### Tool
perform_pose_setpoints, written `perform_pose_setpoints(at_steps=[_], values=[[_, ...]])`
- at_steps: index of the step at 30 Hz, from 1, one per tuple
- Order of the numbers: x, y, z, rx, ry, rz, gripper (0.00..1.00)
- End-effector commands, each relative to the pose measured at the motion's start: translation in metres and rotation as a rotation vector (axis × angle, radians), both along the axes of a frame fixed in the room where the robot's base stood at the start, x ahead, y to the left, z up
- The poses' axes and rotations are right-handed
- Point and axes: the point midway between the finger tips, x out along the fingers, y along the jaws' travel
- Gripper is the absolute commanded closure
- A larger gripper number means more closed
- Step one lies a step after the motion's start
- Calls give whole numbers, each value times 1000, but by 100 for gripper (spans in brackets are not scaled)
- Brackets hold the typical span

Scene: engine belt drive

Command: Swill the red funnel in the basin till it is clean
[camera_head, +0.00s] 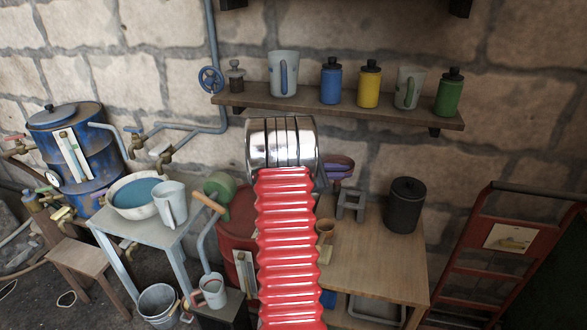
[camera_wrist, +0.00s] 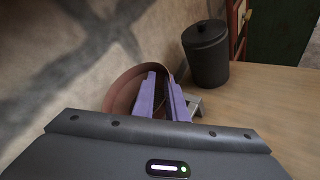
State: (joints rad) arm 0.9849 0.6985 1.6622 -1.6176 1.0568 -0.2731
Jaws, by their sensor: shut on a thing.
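My gripper (camera_wrist: 166,88) has purple fingers shut on the red funnel (camera_wrist: 126,86), whose round, dull reddish rim shows beside and behind the fingers in the wrist view. In the head view my gripper (camera_head: 341,168) is near the back of the wooden table, close to the wall, and the funnel is mostly hidden there. I cannot tell if the funnel touches the table. The basin (camera_head: 117,205) is a pale round bowl of blue water, on a light blue-grey stand at the left, well apart from my gripper. Dirt on the funnel cannot be made out.
A white jug (camera_head: 171,204) stands right beside the basin. A red drum (camera_head: 236,215) is between stand and wooden table (camera_head: 385,255). A black canister (camera_head: 405,205) and grey block (camera_head: 351,204) are on the table. A shelf (camera_head: 300,107) with mugs and bottles hangs above.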

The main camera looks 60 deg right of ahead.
Motion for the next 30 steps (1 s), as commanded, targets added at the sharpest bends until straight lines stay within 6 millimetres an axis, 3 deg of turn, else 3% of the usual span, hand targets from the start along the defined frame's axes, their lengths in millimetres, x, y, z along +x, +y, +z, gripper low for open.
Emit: perform_pose_setpoints(at_steps=[1,6,15,24,30], values=[[20,11,3,-1,0,21,100],[78,52,14,-1,1,70,100],[165,137,31,-2,-1,162,100],[229,233,48,-1,1,256,100],[258,300,58,-1,0,318,100]])
